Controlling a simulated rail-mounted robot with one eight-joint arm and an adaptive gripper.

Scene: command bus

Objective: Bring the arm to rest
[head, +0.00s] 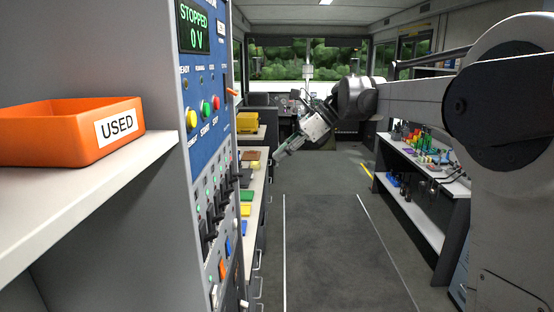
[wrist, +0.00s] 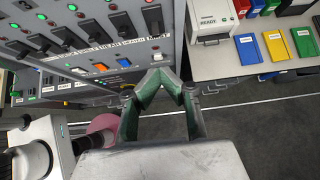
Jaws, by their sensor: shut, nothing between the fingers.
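My gripper (head: 280,155) is at the end of my arm, which reaches in from the right over the aisle in the head view. It hangs in front of the left-hand counter and points down to the left. In the wrist view my gripper (wrist: 162,76) has its fingertips together with nothing between them. I see no contact with the panel, though the exact gap cannot be told.
The panel (head: 205,130) carries a display reading STOPPED 0 V, buttons and black levers. An orange USED bin (head: 50,135) sits on a shelf (head: 60,200) at left. Coloured books (wrist: 275,45) lie on a counter. A right-hand bench (head: 430,175) holds small items. The aisle floor (head: 325,240) is clear.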

